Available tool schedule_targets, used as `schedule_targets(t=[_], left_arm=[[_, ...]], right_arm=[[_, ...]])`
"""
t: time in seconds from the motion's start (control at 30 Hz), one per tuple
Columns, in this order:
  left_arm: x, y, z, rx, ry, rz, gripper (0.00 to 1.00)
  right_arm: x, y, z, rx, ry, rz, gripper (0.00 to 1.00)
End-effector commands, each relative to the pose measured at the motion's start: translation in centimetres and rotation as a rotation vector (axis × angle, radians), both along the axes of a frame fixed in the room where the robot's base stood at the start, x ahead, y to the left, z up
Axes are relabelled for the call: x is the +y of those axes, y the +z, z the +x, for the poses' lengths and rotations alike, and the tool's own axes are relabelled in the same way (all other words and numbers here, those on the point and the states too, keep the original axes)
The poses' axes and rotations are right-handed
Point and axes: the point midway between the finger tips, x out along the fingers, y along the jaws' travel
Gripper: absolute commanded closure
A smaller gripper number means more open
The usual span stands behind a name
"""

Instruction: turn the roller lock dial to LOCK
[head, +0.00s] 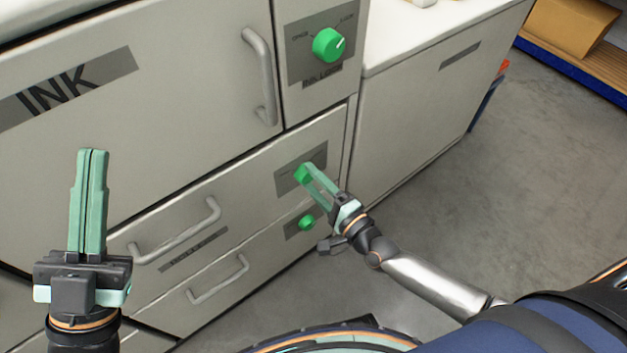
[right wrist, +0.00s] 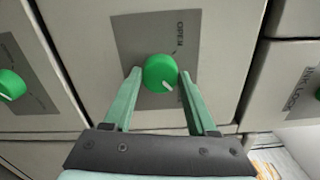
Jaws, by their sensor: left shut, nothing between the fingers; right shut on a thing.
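A green round dial (head: 303,174) on a grey plate of the drawer front is between the fingers of my right gripper (head: 311,175). In the right wrist view the dial (right wrist: 158,72) is gripped from both sides. Its white mark points down and slightly right there, away from the printed word OPEN above it. The rest of the plate's lettering is hidden by the fingers. My left gripper (head: 93,152) is shut and empty, raised in front of the cabinet at the left.
A larger green dial (head: 328,44), marked OPEN and LOCK, is above. Another green dial (head: 306,222) is below. Metal handles (head: 262,78) stick out of the cabinet door and drawers. The grey floor (head: 500,190) at the right is clear. A cardboard box (head: 572,25) is at the far right.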

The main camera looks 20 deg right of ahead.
Motion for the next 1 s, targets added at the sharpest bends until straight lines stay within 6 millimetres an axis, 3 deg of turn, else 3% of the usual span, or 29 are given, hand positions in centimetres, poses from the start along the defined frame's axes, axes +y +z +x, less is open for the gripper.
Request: schedule_targets(t=[0.53,0.57,0.8,1.0], left_arm=[[-0.03,0.23,-0.26,-0.018,-0.003,0.003,1.0],[-0.03,0.24,-0.25,-0.018,-0.003,0.003,1.0],[-0.01,0.25,-0.24,-0.018,-0.003,0.003,1.0],[-0.01,0.25,-0.24,-0.017,-0.002,0.003,1.0]], right_arm=[[0.01,-0.01,0.01,0.011,0.0,0.027,0.98],[0.01,-0.01,0.01,0.011,0.0,0.027,0.4],[0.01,0.0,0.01,0.009,0.0,0.024,0.13],[0.01,0.01,0.01,0.009,0.0,0.024,0.13]])
